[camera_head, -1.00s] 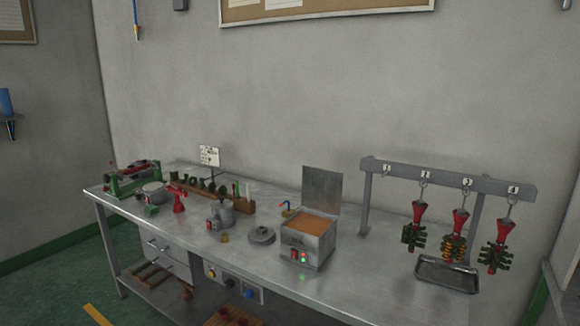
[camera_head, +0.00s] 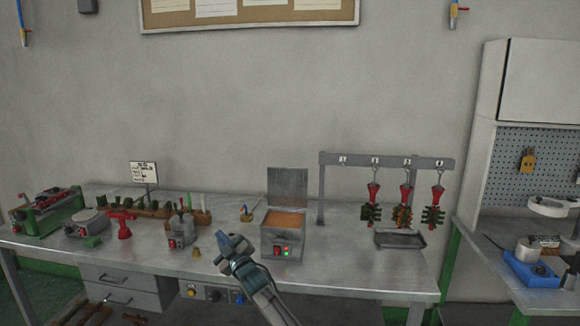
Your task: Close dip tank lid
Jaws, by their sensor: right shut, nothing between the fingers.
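The dip tank (camera_head: 285,236) is a grey metal box on the workbench, filled with orange-brown wax. It has a red switch and a lit green light on its front. Its lid (camera_head: 288,185) stands upright at the back edge of the tank, so the tank is open. My right gripper (camera_head: 229,240) is shut and empty, in front of the bench and to the left of the tank, apart from the lid. My left gripper is not in view.
Another bench (camera_head: 520,260) is at far right.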

